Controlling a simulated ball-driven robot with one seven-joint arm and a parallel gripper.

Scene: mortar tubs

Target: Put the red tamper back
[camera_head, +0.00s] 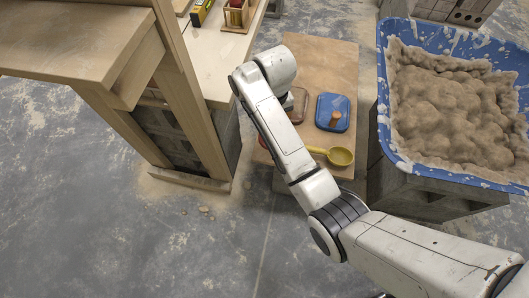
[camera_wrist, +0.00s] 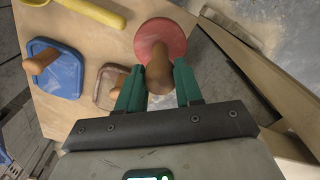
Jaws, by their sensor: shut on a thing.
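The red tamper has a round red plate (camera_wrist: 174,32) and a wooden knob handle (camera_wrist: 158,66). In the wrist view my gripper (camera_wrist: 158,85) has its green fingers on both sides of the handle and is shut on it. The plate overlaps the edge of the wooden board (camera_wrist: 95,35); I cannot tell whether it touches the board. In the head view only a sliver of red (camera_head: 262,141) shows beside my arm, and my arm hides my gripper.
A blue square tamper (camera_head: 325,103), a brownish square tamper (camera_head: 300,101) and a yellow scoop (camera_head: 341,156) lie on the board. A blue tub (camera_head: 383,118) of mortar stands at right. A wooden bench (camera_head: 80,42) and a pale worktop (camera_head: 215,62) are at left.

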